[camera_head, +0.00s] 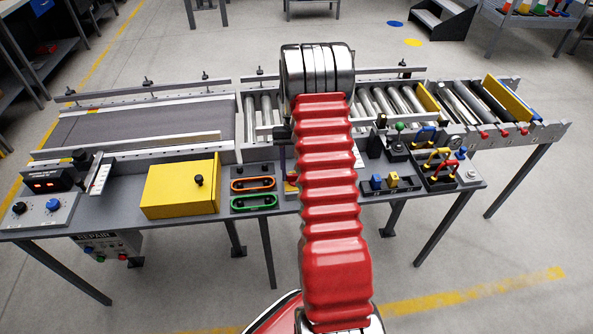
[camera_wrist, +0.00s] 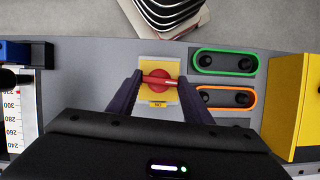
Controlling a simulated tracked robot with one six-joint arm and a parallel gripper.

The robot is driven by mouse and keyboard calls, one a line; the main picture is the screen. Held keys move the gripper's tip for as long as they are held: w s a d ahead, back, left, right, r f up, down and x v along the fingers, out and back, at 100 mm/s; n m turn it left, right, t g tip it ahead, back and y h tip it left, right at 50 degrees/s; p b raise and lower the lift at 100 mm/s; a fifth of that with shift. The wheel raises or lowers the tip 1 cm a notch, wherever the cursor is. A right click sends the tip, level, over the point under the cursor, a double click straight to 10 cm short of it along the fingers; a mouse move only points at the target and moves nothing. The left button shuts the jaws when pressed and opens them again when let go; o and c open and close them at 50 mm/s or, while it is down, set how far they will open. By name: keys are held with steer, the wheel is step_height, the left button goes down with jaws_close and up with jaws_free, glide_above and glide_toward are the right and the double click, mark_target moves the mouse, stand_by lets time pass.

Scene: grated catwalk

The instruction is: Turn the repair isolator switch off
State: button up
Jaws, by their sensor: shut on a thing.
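The isolator switch (camera_wrist: 158,79) is a red rotary knob on a yellow square plate on the grey console. Its red handle, with a pale line, lies roughly across the wrist view. A small yellow label below it is too small to read surely. My gripper (camera_wrist: 159,81) has its two dark fingers on either side of the knob and is shut on it. In the head view my red arm hides the gripper and most of the switch; only a sliver of the switch (camera_head: 291,178) shows beside the arm.
Beside the switch are a green-framed handle (camera_wrist: 225,62), an orange-framed handle (camera_wrist: 226,98) and a yellow box (camera_head: 181,187). A control box marked REPAIR (camera_head: 104,247) hangs under the left of the console. A roller conveyor (camera_head: 385,101) runs behind; levers (camera_head: 437,160) stand at right.

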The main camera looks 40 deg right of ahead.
steer(key=shift+s+a+f+n, duration=0.1)
steer(key=shift+s+n, duration=0.15)
steer(key=shift+n, duration=0.25)
steer(key=o, duration=1.1)
steer(key=shift+w, duration=0.1)
steer(key=shift+c, duration=0.2)
steer(key=shift+w, duration=0.1)
steer(key=shift+w+d+r, duration=0.2)
steer(key=shift+r, duration=0.35)
steer(key=v, duration=1.2)
steer(key=shift+w+r, duration=0.25)
steer(key=shift+r, duration=0.05)
